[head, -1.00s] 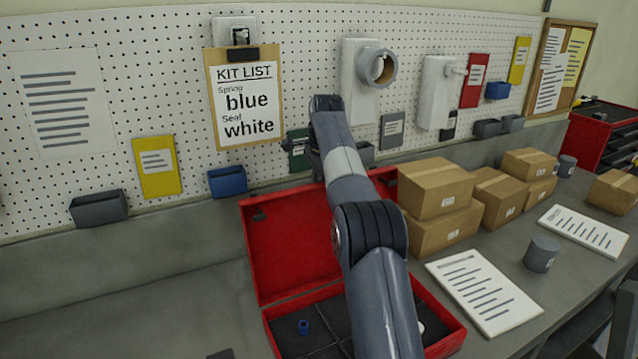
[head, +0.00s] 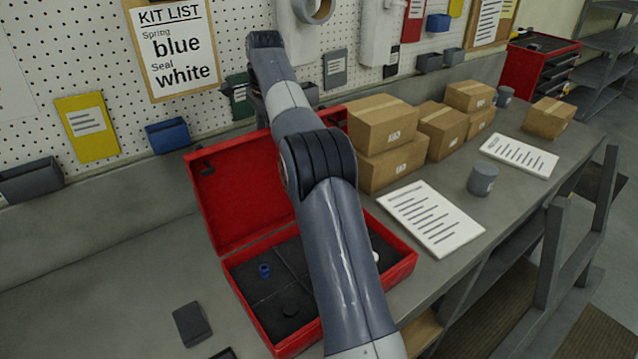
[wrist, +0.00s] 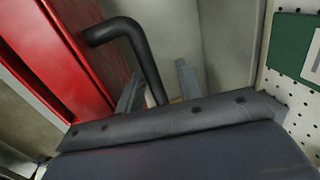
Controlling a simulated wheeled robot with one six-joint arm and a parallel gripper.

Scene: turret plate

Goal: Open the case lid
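The red case stands on the bench with its lid (head: 240,200) raised, leaning back toward the pegboard wall. The case's lower half (head: 399,262) holds a dark divided insert with a small blue part (head: 265,271) and a white part (head: 376,256), partly behind my arm. In the wrist view the red lid (wrist: 62,62) is at the left, with a bent black handle (wrist: 150,65) beside it. My gripper (wrist: 160,85) is open, its two fingers apart with the handle's end between them; whether they touch it I cannot tell. In the head view my gripper is hidden behind the lid and arm.
Cardboard boxes (head: 382,124) stand right of the lid. A paper sheet (head: 431,218) and a grey cup (head: 482,180) lie farther right. A dark flat item (head: 191,324) lies left of the case. The bench at left is mostly clear. The pegboard is close behind the lid.

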